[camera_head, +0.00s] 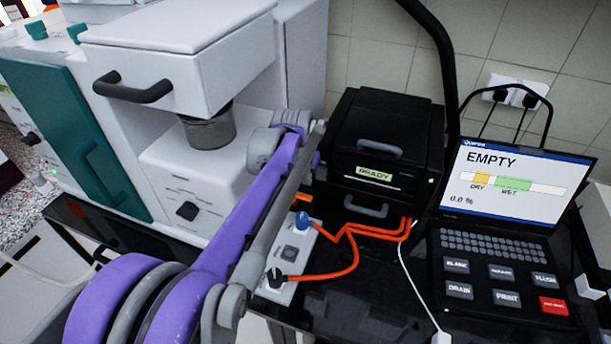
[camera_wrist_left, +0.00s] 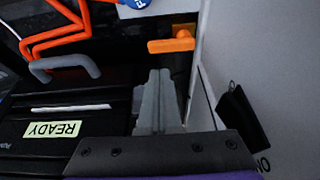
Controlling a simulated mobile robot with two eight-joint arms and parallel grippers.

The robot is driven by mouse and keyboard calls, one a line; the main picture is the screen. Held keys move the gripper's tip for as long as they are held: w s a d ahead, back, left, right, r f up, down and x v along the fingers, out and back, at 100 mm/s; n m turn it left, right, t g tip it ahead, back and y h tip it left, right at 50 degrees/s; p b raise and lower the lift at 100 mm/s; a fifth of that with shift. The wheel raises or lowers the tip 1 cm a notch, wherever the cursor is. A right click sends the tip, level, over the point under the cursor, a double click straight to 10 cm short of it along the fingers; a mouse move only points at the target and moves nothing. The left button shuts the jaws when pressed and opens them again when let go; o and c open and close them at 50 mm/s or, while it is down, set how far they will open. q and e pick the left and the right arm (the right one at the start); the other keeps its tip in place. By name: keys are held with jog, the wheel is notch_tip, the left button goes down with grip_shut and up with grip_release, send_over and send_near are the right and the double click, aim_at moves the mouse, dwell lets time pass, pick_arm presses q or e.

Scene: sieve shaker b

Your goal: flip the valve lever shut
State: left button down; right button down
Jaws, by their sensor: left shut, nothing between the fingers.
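The valve lever, a short orange handle, shows in the left wrist view (camera_wrist_left: 172,44) beyond my fingertips, lying crosswise on a dark stem. In the head view a small orange part of the lever (camera_head: 303,197) shows beside my arm's far end, in the gap between the white machine and the black unit. My left gripper (camera_wrist_left: 157,76) is shut and empty. Its grey fingertips point toward the lever, with a visible gap between them. In the head view the gripper (camera_head: 319,170) is largely hidden behind my purple arm. My right gripper is out of view.
A black unit labelled READY (camera_head: 380,150) stands right of the gap, the white machine (camera_head: 190,160) left. A power strip (camera_head: 292,250) with a blue plug and orange cables (camera_head: 350,240) lies in front. A laptop-like console (camera_head: 515,180) reads EMPTY, 0.0 %.

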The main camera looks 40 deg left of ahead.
aim_at(306, 198)
pick_arm(q)
jog(key=x, duration=0.6)
jog(key=shift+f, duration=0.1)
jog(key=shift+s+d+m+h, duration=0.15)
jog(key=shift+s+m+h, duration=0.15)
jog(key=shift+m, duration=0.5)
jog(key=shift+s+d+m, duration=0.15)
jog(key=shift+s+m, duration=0.05)
jog(key=shift+m, duration=0.5)
jog(key=shift+s, duration=0.2)
jog(key=shift+s+d+b, duration=0.2)
jog(key=shift+s+b, duration=0.15)
jog(key=shift+s, duration=0.35)
jog(key=shift+s+a, duration=0.2)
jog(key=shift+s, duration=0.75)
jog(key=shift+s+a, duration=0.15)
jog(key=shift+s, duration=0.15)
jog(key=shift+s+d, duration=0.55)
